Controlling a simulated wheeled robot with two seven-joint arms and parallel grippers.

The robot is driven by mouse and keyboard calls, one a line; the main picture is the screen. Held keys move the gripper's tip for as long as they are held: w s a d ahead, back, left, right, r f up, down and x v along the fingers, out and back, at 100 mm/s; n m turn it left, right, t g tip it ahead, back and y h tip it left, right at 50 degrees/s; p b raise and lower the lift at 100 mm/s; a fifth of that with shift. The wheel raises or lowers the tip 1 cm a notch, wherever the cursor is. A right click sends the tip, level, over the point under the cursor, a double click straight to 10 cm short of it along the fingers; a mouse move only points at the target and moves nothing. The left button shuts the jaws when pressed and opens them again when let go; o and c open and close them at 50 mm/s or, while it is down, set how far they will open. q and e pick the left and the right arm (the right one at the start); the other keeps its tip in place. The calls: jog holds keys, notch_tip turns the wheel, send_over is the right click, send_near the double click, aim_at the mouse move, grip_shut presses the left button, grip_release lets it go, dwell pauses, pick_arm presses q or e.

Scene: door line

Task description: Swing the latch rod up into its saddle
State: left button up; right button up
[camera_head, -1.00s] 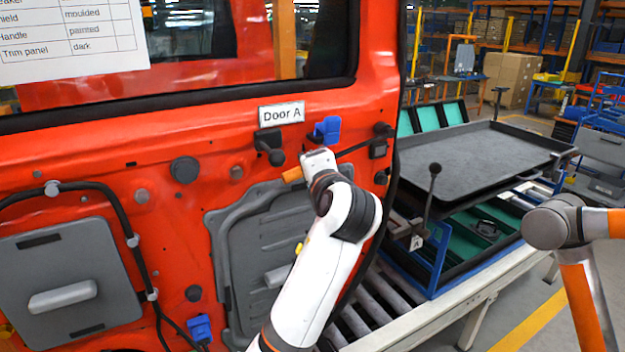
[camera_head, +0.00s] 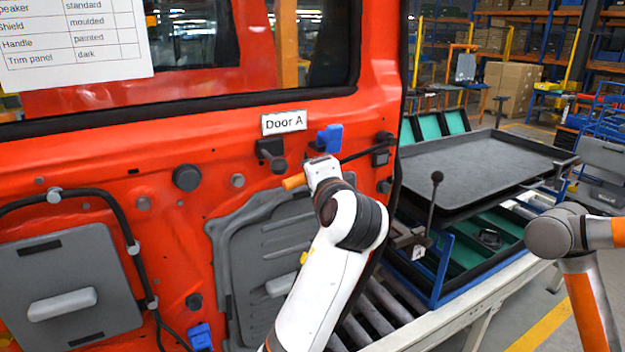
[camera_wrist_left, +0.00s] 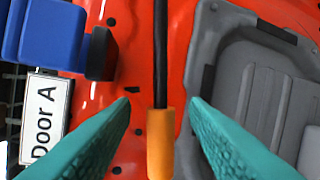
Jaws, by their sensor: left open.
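The latch rod (camera_head: 361,153) is thin and dark, running down and left from a dark pivot at the door's right edge to an orange grip (camera_head: 293,182). A blue bracket (camera_head: 329,138), which looks like the saddle, sits on the red door above the rod, apart from it. It also shows in the left wrist view (camera_wrist_left: 45,35). My left gripper (camera_head: 312,170) is at the grip. In the left wrist view its teal fingers stand apart on either side of the orange grip (camera_wrist_left: 160,145), with gaps at both sides. My right gripper is out of view.
A dark knobbed bracket (camera_head: 271,153) sits under the Door A label (camera_head: 284,122). A grey panel (camera_head: 265,245) covers the door below. A cart with a dark tray (camera_head: 480,170) and an upright black-knobbed lever (camera_head: 434,205) stands at right.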

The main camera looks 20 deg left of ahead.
pick_arm(q)
jog(key=b+v, duration=0.4)
jog(key=v, duration=0.7)
jog(key=shift+d+b, duration=0.2)
jog(key=shift+b, duration=0.1)
jog(key=shift+s, duration=0.1)
